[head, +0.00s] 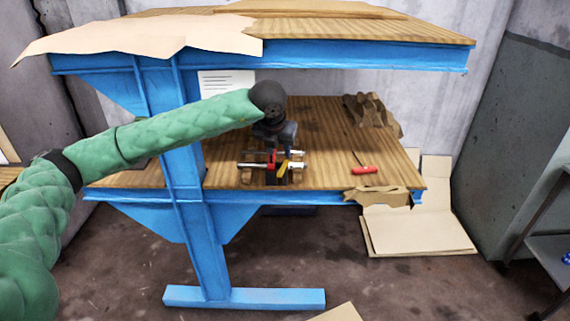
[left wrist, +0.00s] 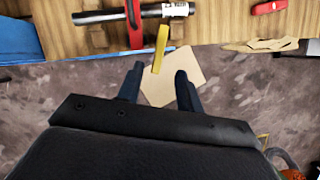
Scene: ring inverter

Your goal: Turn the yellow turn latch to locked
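The yellow turn latch (head: 283,168) is a small flat lever on a dark and red fixture on the lower shelf, near its front edge. In the left wrist view the yellow latch (left wrist: 160,48) points toward me, just beyond and between my fingertips, with no clear contact. My left gripper (left wrist: 158,72) is open, with nothing between its fingers. My right gripper is not in view.
A red-handled screwdriver (head: 364,170) lies to the right on the wooden lower shelf (head: 325,135). Crumpled brown paper (head: 372,112) lies behind it. The blue post (head: 182,165) stands left, and the upper shelf (head: 350,27) overhangs the work area. Cardboard (head: 420,232) lies on the floor.

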